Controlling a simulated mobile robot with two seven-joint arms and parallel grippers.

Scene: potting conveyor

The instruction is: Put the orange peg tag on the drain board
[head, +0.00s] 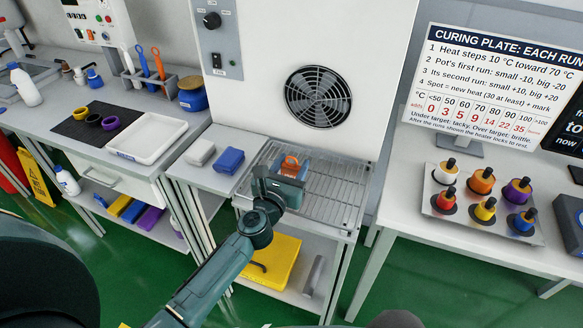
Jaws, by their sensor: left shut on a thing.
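The orange peg tag (290,163) shows just beyond my left gripper (288,174), which is shut on it. My left arm reaches in from the bottom of the head view. The tag and gripper are over the wire rack under the round fan, which looks like the drain board (333,190). I cannot tell whether the tag touches the wires. The gripper hides the tag's lower part. My right gripper is not in view.
A blue block (229,160) and a grey block (200,153) lie left of the rack. A white tray (147,137) is further left. A holder with several coloured bottles (462,212) stands on the right table. The rack's right half is bare.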

